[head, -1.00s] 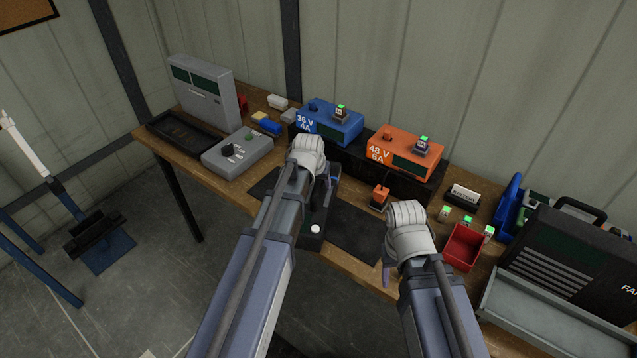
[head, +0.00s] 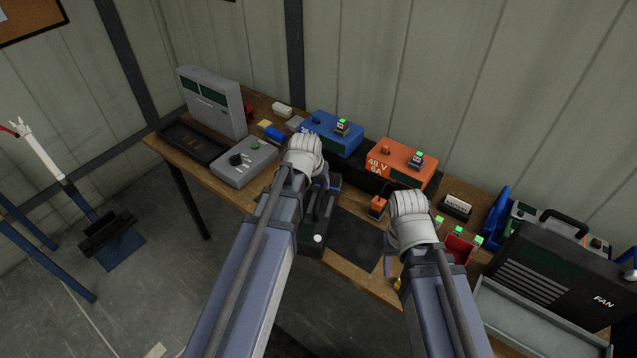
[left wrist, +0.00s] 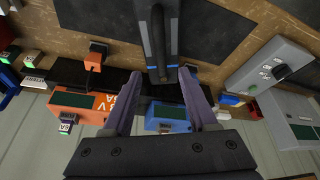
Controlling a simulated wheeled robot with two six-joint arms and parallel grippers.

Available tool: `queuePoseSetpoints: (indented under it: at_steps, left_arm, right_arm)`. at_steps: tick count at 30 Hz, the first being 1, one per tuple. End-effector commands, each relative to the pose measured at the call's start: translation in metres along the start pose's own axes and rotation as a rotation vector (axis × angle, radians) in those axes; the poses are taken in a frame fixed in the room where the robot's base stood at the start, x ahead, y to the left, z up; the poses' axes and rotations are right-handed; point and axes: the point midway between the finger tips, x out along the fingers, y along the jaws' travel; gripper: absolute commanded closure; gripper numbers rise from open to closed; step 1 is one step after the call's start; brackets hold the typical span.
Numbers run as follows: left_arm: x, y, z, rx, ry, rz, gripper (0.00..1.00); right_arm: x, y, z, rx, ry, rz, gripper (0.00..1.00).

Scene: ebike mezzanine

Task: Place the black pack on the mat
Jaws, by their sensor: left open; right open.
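The black pack (head: 319,212), a long dark block with a handle, lies on the workbench beside my left arm. In the left wrist view the pack (left wrist: 157,35) shows blue strips and lies ahead of the fingers. Dark mat (head: 350,238) surface shows to its right in the head view and on both sides in the wrist view (left wrist: 210,32); I cannot tell whether the pack rests on it. My left gripper (left wrist: 163,76) is open and empty, its fingers pointing towards the pack's handle end. My right gripper (head: 400,268) is over the bench's front right, its fingers mostly hidden.
Behind stand a blue charger (head: 333,133) and an orange charger (head: 401,162). A small orange block (head: 377,206) and a red bin (head: 460,249) are near my right arm. A grey tester (head: 244,162) stands left; a black fan case (head: 550,272) stands right.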

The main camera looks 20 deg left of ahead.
Motion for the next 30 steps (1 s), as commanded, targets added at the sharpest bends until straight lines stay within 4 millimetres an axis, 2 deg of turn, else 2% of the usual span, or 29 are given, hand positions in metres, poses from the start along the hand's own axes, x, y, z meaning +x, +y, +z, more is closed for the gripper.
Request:
queuePoseSetpoints:
  at_steps: [2, 4, 9, 12, 15, 20, 30]
  left_arm:
    - [-0.001, 0.011, 0.01, 0.019, -0.02, 0.004, 0.41]
    - [-0.006, 0.032, 0.031, 0.062, -0.067, 0.008, 0.41]
    - [-0.027, 0.093, 0.109, 0.216, -0.239, 0.001, 0.41]
    - [-0.041, 0.114, 0.149, 0.293, -0.327, -0.017, 0.41]
    - [-0.053, 0.126, 0.177, 0.347, -0.39, -0.034, 0.41]
    - [-0.06, 0.131, 0.195, 0.383, -0.433, -0.051, 0.41]
    - [-0.057, 0.131, 0.196, 0.384, -0.434, -0.051, 0.41]
  right_arm:
    - [0.001, 0.0, 0.0, 0.0, 0.0, 0.0, 0.5]
    - [0.001, 0.0, 0.0, 0.0, 0.0, 0.0, 0.5]
    - [0.001, 0.0, 0.0, 0.0, 0.0, 0.0, 0.5]
    - [0.001, 0.0, 0.0, 0.0, 0.0, 0.0, 0.5]
    - [0.001, 0.0, 0.0, 0.0, 0.0, 0.0, 0.5]
    - [0.001, 0.0, 0.0, 0.0, 0.0, 0.0, 0.5]
    - [0.004, 0.0, 0.0, 0.0, 0.0, 0.0, 0.5]
